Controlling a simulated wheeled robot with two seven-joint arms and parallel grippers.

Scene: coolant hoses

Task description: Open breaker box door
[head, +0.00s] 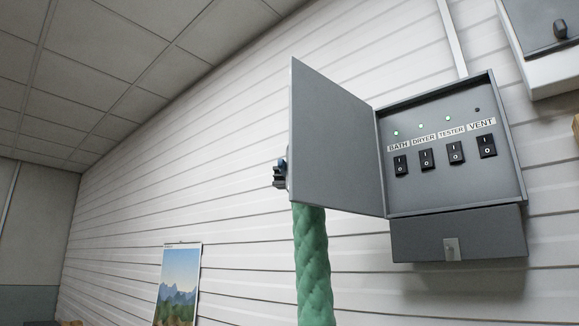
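The grey breaker box (450,147) is fixed to the white slatted wall at the right of the head view. Its door (337,137) stands wide open, swung out to the left on its left side. Inside, several black switches (426,159) sit in a row under labels BATH, DRYER, TESTER and VENT. Three small lights above them are lit green; the one over VENT is dark. My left gripper (279,175) is at the door's outer left edge, mostly hidden behind the door. I cannot tell whether it touches the door or how its fingers stand. My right gripper is out of view.
A grey compartment with a latch (451,249) is below the box. A conduit (452,38) runs up from it. Another box (541,25) hangs at the upper right. A landscape picture (177,285) is at the lower left.

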